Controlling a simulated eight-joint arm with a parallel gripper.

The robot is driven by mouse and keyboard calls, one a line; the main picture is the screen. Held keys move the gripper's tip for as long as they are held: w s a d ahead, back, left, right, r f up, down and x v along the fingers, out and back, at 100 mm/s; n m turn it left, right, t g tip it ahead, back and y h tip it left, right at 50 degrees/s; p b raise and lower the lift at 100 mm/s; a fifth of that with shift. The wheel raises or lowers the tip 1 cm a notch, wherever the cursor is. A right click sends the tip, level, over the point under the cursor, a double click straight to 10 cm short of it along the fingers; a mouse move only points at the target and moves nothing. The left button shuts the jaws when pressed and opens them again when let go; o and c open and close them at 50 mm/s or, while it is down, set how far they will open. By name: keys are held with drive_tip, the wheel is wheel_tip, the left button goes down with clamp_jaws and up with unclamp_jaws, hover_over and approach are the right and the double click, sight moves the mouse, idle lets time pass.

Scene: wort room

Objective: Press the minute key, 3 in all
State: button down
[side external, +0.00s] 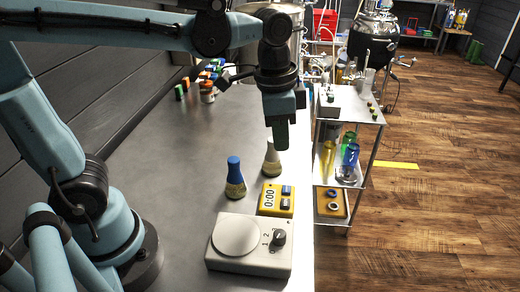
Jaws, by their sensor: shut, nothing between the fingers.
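A yellow timer (268,206) lies on the grey bench top near its right edge, and its display (269,198) reads 0:00. It has a blue key (286,190) and a dark key (285,203) on its right side. Any labels on the keys are too small to read, so I cannot tell which is the minute key. My gripper (282,146) points down, shut and empty. It appears above and behind the timer, apart from it, and overlaps part of the cream-topped flask in the picture.
A blue-topped flask (235,178) and a cream-topped flask (271,160) stand behind the timer. A white hotplate (248,262) with a dark knob stands in front. Small coloured blocks (205,75) lie farther back. A wheeled cart (349,110) stands to the right.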

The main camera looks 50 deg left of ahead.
sight(287, 202)
drive_tip(key=shift+w+d+r+m+g, duration=0.1)
drive_tip(key=shift+w+d+m+g, duration=0.2)
drive_tip(key=shift+d+m, duration=0.2)
drive_tip(key=shift+w+d+r+m+g, duration=0.1)
drive_tip(key=shift+w+d+m+g, duration=0.05)
drive_tip(key=shift+d+m+g, duration=0.35)
drive_tip(key=shift+f, duration=0.15)
wheel_tip(287, 202, down, 14)
drive_tip(key=shift+r, duration=0.1)
idle(0.5)
drive_tip(key=shift+f, duration=0.95)
drive_tip(key=shift+r, duration=0.1)
wheel_tip(287, 202, up, 9)
idle(2.8)
